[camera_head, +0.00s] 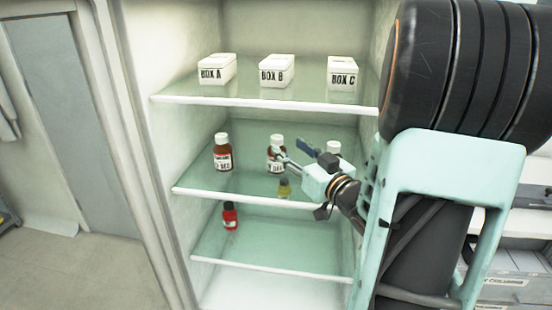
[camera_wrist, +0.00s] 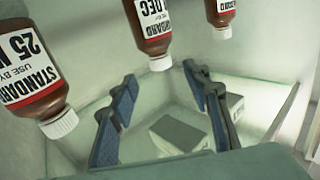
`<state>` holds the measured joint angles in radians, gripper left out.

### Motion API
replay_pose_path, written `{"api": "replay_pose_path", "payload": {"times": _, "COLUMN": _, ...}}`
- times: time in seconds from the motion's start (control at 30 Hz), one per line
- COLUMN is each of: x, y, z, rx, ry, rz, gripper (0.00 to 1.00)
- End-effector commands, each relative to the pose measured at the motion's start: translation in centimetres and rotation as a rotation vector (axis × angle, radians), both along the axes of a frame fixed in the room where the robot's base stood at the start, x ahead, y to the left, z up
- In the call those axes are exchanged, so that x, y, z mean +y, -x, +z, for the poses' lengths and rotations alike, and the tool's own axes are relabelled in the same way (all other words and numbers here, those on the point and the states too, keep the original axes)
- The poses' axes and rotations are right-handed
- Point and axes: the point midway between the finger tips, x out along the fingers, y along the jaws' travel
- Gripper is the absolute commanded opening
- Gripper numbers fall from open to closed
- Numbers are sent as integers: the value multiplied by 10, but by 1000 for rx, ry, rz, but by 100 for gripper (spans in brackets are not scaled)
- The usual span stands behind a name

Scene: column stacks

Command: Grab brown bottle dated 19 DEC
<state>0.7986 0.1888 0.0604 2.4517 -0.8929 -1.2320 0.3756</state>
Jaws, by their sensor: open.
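Three brown bottles with white caps stand on the middle glass shelf: a left one (camera_head: 222,155), a middle one (camera_head: 276,153) and a right one (camera_head: 333,148) partly hidden by my arm. The wrist view shows them upside down. Its left bottle (camera_wrist: 30,65) reads "STANDARD", "USE BY", "25 N". Its middle bottle (camera_wrist: 152,25) shows "DEC", with the day number cut off. Its right bottle (camera_wrist: 221,12) shows only part of "STANDARD". My gripper (camera_head: 289,148) is open near the middle bottle; in the wrist view its blue-padded fingers (camera_wrist: 160,76) are spread around that bottle's cap end, holding nothing.
White boxes A (camera_head: 216,70), B (camera_head: 277,72) and C (camera_head: 342,75) stand on the shelf above. A red bottle (camera_head: 230,216) and a small yellow bottle (camera_head: 284,188) stand below the middle shelf. Cabinet walls enclose both sides.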

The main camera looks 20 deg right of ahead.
Motion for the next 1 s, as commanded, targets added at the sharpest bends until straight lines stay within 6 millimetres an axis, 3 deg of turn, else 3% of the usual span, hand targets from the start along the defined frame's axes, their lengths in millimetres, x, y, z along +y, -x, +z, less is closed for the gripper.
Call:
{"api": "replay_pose_path", "payload": {"times": 0.6, "x": 8, "y": -70, "z": 2, "rx": 1, "ry": 0, "rz": 1, "gripper": 44}}
{"api": "replay_pose_path", "payload": {"times": 0.87, "x": 8, "y": -72, "z": 2, "rx": 1, "ry": 0, "rz": 1, "gripper": 44}}
{"api": "replay_pose_path", "payload": {"times": 1.0, "x": 8, "y": -72, "z": 2, "rx": 1, "ry": 0, "rz": 1, "gripper": 28}}
